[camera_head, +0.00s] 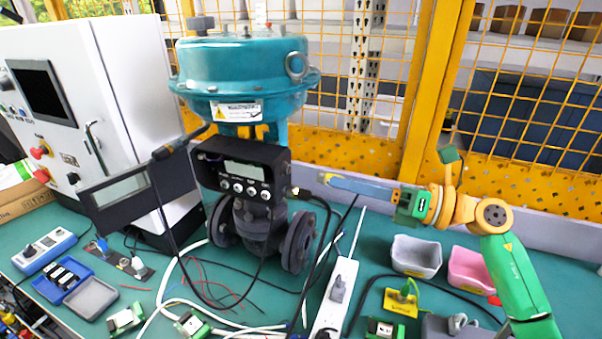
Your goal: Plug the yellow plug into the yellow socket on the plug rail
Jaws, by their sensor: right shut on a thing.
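My right gripper (328,179) reaches in from the right, its long blue-grey fingers pointing left at the right side of the black positioner (243,175). The fingers are shut on a small yellow piece at their tips, which looks like the yellow plug (326,178); the fingers hide most of it. The tips are close to the positioner's side; I cannot tell whether they touch it. A dark plate (122,260) with a blue and a grey plug lies at the left and may be the plug rail. I cannot make out a yellow socket. My left gripper is not in view.
A teal valve actuator (243,70) stands above the positioner. A white cabinet (110,110) is at the left. A white power strip (335,300), a yellow block (401,302), a grey bin (416,256) and a pink bin (470,268) are on the green table, with loose cables.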

